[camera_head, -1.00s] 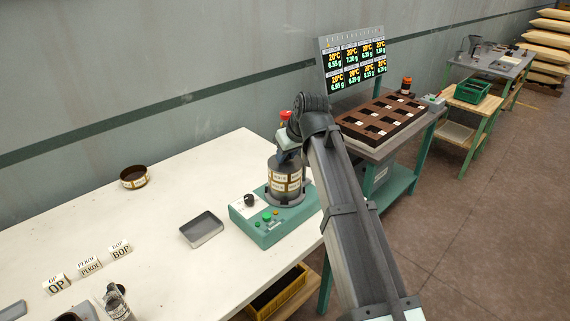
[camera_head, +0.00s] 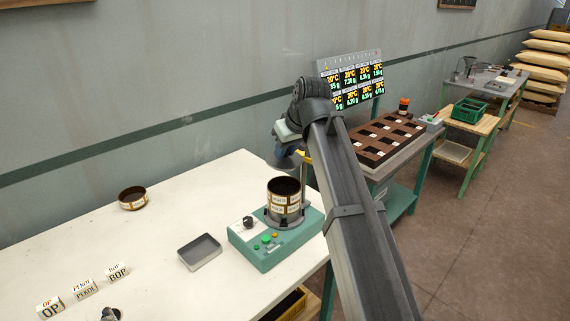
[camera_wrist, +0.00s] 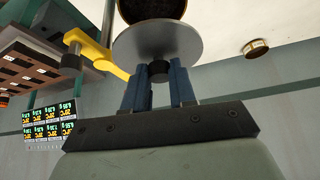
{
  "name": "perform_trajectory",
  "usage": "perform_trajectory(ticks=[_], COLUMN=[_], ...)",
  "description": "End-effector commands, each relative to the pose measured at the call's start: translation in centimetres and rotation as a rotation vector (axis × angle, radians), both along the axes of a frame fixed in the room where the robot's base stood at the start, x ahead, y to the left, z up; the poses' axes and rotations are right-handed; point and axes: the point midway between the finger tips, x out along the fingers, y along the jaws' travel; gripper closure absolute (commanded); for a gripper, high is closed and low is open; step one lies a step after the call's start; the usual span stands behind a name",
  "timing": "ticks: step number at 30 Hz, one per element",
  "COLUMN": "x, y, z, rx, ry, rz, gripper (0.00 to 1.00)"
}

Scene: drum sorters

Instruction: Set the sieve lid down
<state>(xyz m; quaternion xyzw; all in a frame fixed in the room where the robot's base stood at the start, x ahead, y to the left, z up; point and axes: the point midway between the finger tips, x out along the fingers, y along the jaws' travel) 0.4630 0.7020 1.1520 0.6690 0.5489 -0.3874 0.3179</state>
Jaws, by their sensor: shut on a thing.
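My gripper (camera_wrist: 158,76) is shut on the dark knob of the sieve lid (camera_wrist: 140,45), a flat grey disc, in the wrist view. The stack is a dark cylinder with cream labels. It stands open-topped on the green shaker base (camera_head: 262,252), and its dark opening also shows past the lid in the wrist view (camera_wrist: 150,9). The lid is off the stack.
A yellow arm (camera_head: 304,158) stands by the stack, close to the lid in the wrist view (camera_wrist: 95,50). On the white table (camera_head: 165,225) are a shallow grey tray (camera_head: 200,251), a round labelled sieve (camera_head: 132,198) and label blocks (camera_head: 84,289). Table room is free between them.

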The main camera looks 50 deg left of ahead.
Motion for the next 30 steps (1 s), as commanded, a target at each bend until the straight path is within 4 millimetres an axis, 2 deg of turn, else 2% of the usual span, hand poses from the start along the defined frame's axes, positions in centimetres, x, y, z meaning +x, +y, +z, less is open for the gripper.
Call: perform_trajectory(ticks=[5, 8, 11, 15, 21, 26, 28, 30], x=[-1.0, -2.9, -5.3, -8.6, -11.2, -11.5, -10.9, -9.5], y=[0.6, 1.8, 3.5, 6.5, 10.0, 12.5, 13.8, 14.8], z=[1.4, 0.3, -2.0, -6.1, -11.2, -14.5, -15.8, -16.3], rx=[0.0, -0.002, -0.003, -0.004, -0.003, -0.002, -0.002, -0.001], ry=[0.0, 0.002, 0.002, 0.001, 0.001, 0.001, -0.001, -0.001], rz=[0.015, 0.042, 0.078, 0.129, 0.164, 0.122, 0.066, -0.01], gripper=[1.0, 1.0, 1.0, 1.0, 1.0, 1.0, 1.0, 1.0])
